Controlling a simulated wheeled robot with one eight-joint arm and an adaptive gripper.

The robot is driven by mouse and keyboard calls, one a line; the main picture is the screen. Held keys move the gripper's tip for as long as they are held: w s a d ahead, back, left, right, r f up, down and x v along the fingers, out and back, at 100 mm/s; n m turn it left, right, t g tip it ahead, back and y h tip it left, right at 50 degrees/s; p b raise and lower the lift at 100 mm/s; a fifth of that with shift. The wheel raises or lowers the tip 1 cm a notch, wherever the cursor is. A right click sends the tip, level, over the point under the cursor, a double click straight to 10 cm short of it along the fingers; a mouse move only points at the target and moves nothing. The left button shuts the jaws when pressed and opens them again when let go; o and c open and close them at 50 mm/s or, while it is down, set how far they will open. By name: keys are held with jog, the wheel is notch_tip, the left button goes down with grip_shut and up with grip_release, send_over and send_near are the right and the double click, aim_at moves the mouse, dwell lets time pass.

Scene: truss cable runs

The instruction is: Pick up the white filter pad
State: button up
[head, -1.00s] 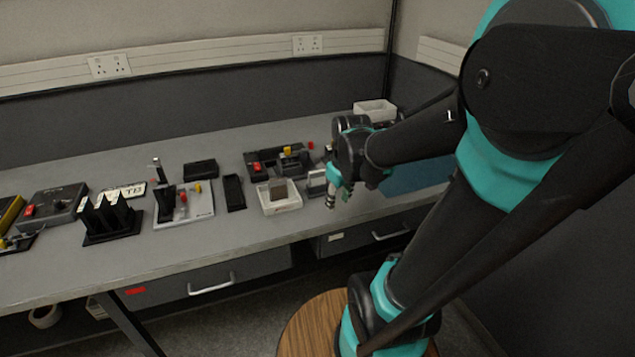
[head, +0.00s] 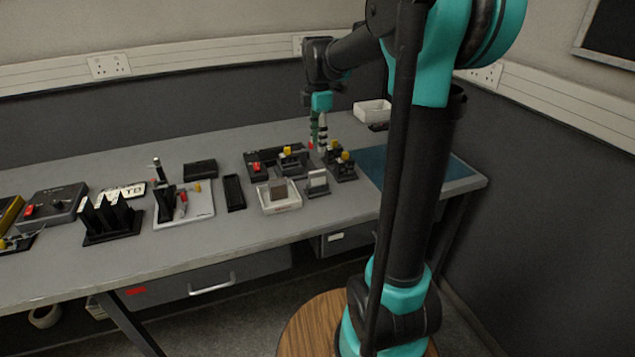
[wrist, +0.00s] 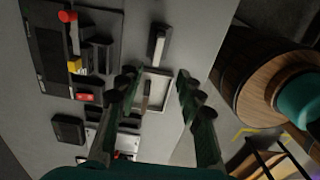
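A white pad (head: 317,178), which I take to be the filter pad, stands upright in a small dark holder (head: 318,192) on the bench. The white pad also shows in the wrist view (wrist: 159,44), edge-on from above. My gripper (head: 318,147) hangs pointing down in the head view, above the bench and behind the pad in the picture. In the wrist view my gripper (wrist: 156,74) has its two fingers wide apart with nothing held between them. The pad shows just beyond the fingertips there.
A white tray (head: 290,208) with an upright grey-brown block (head: 278,189) stands left of the holder. Dark fixtures with yellow and red knobs (head: 340,165) stand behind. A white bin (head: 373,112) is at back right. A blue mat (head: 430,165) lies right.

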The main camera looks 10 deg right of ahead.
aim_at(318, 171)
notch_tip(318, 171, down, 13)
jog(key=shift+w+a+r, duration=0.1)
dwell(0.5)
grip_shut()
